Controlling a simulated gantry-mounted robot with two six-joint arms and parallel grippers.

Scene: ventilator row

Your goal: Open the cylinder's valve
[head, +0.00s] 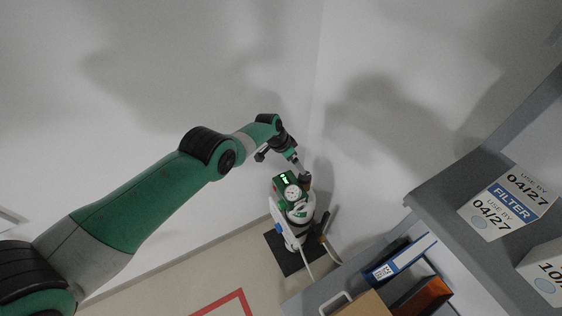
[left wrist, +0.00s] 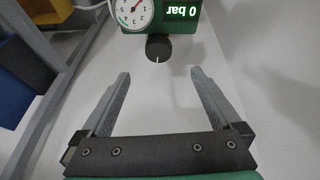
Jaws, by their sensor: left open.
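The white cylinder (head: 300,213) stands upright on a dark mat against the wall, with a green valve head on top. The head carries a round dial gauge (head: 293,192) and a lit green display. My right gripper is not in view.
A grey shelf (head: 425,205) on the right holds a FILTER box (head: 505,203), with a blue-and-white binder (head: 402,258) below. A red floor marking (head: 222,303) lies left of the dark mat (head: 283,256). Plain wall stands behind the cylinder.

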